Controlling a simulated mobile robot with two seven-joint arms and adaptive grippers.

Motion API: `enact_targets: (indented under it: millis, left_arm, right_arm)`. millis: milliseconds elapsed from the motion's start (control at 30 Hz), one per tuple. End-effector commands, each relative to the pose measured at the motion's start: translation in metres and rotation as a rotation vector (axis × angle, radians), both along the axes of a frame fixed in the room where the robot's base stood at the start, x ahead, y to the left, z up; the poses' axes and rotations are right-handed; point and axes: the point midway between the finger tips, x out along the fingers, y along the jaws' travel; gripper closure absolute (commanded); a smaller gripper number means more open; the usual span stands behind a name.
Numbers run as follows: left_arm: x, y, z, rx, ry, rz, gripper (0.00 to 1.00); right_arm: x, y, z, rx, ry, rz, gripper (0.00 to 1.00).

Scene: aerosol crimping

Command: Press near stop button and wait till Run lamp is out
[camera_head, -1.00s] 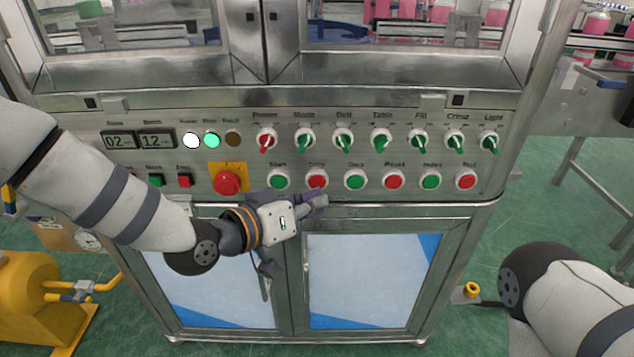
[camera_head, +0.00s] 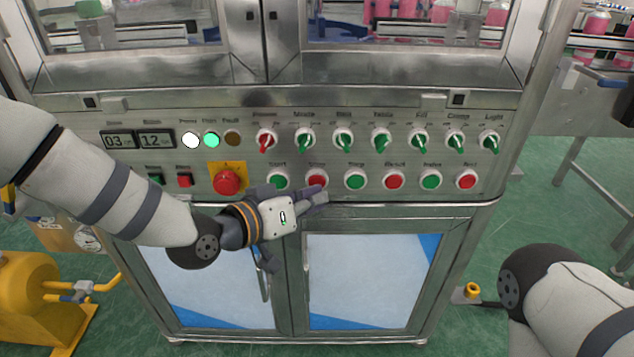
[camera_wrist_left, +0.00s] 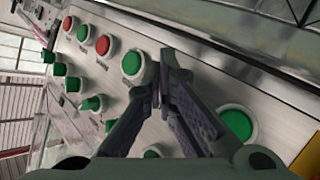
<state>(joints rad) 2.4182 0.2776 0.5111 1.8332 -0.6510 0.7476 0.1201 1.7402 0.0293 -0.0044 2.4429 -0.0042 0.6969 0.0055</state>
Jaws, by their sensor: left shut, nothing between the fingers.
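The red Stop button (camera_head: 317,179) is in the lower button row of the steel panel, between green Start (camera_head: 278,180) and green Step (camera_head: 355,180). My left gripper (camera_head: 321,195) is shut and empty, its fingertips just below and in front of Stop. In the left wrist view the fingers (camera_wrist_left: 163,90) hide Stop, between a large green button (camera_wrist_left: 237,123) and another green one (camera_wrist_left: 133,63). Whether they touch it I cannot tell. The Run lamp (camera_head: 212,140) glows green beside the white lit Power lamp (camera_head: 190,140). My right gripper is out of view.
A red emergency button (camera_head: 227,181) on a yellow plate sits left of Start, above my left wrist. Selector knobs (camera_head: 343,140) line the row above. A small display (camera_head: 118,141) reads 03. Cabinet doors (camera_head: 370,280) are below the panel.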

Motion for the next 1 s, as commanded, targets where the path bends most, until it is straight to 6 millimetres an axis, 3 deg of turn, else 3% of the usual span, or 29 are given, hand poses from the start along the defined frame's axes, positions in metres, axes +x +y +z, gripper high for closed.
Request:
enact_targets:
  millis: [1000]
  left_arm:
    - [0.0066, -0.0001, 0.0011, -0.001, -0.001, 0.001, 1.0]
  right_arm:
    - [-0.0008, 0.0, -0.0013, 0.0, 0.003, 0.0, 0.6]
